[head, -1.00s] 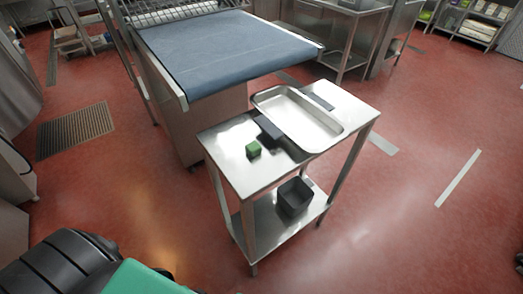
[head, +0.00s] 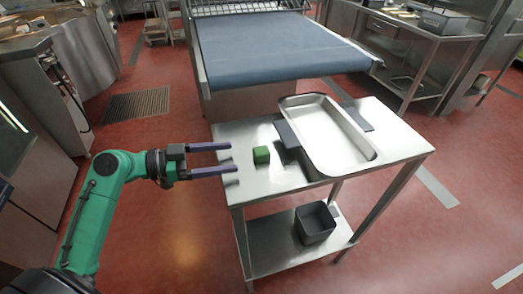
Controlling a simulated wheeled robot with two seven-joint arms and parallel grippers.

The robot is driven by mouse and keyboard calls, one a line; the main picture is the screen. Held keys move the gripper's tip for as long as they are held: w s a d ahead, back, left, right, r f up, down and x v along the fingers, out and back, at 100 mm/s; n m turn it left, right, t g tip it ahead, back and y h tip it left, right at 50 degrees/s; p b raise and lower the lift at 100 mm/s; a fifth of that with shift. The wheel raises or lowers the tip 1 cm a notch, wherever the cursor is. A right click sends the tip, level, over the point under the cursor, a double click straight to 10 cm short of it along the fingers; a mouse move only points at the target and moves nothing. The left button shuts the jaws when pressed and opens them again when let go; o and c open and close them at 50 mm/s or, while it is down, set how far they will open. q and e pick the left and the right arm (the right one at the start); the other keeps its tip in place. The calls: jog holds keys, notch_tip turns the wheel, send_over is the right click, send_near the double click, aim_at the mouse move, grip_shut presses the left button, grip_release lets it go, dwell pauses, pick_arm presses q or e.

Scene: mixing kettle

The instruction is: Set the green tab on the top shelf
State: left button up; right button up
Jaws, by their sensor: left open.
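A small green block (head: 261,155), which looks like the green tab, sits on the top shelf of a steel table (head: 262,182), near its left part. My left gripper (head: 234,158) is open and empty, its two long purple-grey fingers pointing right at the left side of the tabletop. The green block is just to the right of the fingertips, apart from them. I cannot tell the exact height of the fingers over the surface. My right gripper is not in view.
A shallow steel tray (head: 332,136) lies on the tabletop right of the block, with a dark block (head: 287,136) at its left edge. A dark open bin (head: 315,223) stands on the lower shelf (head: 275,250). A blue conveyor belt (head: 270,50) is behind the table.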

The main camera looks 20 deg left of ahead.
aim_at(253, 153)
pick_arm(q)
jog(key=p+x, duration=0.1)
jog(key=x, duration=0.2)
jog(key=p+x, duration=0.2)
jog(key=x, duration=0.1)
jog(key=r+p+x, duration=0.1)
jog(key=x, duration=0.2)
jog(key=shift+w, duration=0.1)
jog(key=shift+w+d+f, duration=0.15)
jog(key=shift+d+f, duration=0.1)
jog(key=shift+d, duration=0.05)
jog(key=shift+f, duration=0.1)
jog(key=shift+c, duration=0.3)
grip_shut()
